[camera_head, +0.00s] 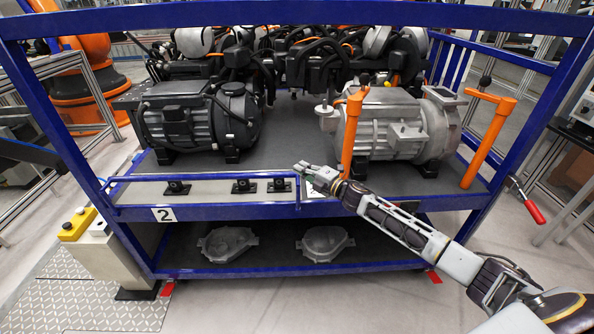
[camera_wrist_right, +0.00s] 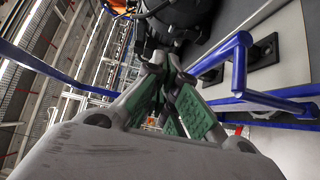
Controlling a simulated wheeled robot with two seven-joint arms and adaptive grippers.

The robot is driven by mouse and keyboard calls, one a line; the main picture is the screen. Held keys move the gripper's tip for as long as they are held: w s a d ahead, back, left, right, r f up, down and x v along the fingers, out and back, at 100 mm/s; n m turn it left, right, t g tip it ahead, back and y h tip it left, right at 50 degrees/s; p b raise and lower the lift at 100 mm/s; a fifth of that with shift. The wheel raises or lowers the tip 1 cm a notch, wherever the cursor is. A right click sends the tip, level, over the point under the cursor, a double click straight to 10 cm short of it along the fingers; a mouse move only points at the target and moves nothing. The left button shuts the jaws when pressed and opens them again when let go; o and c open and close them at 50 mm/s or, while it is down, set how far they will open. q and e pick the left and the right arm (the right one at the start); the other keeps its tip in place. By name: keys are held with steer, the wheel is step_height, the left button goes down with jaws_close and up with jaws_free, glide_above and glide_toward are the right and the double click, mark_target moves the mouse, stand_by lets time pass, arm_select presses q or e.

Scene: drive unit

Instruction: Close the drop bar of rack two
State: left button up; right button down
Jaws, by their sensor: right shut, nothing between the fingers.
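The blue rack (camera_head: 390,207) bears a "2" label (camera_head: 163,214) at its front left. A low blue bar (camera_head: 200,178) runs along the left part of the shelf front and turns down at its right end; I take it for the drop bar, but cannot be sure. A blue bar also shows in the right wrist view (camera_wrist_right: 240,68). My right gripper (camera_head: 308,172) is shut and empty, its tips pointing left beside that bar's right end. I cannot tell whether it touches the bar. Green finger pads show in the wrist view. My left gripper is not in view.
A black motor (camera_head: 200,117) and a grey motor (camera_head: 395,127) stand on the shelf. Orange posts (camera_head: 352,135) and (camera_head: 487,142) rise at the right front. A red handle (camera_head: 534,211) juts out at right. Grey castings (camera_head: 228,243) lie below.

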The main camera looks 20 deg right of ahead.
steer(key=shift+s+d+r, duration=0.55)
steer(key=shift+s+d, duration=0.05)
steer(key=shift+s, duration=0.25)
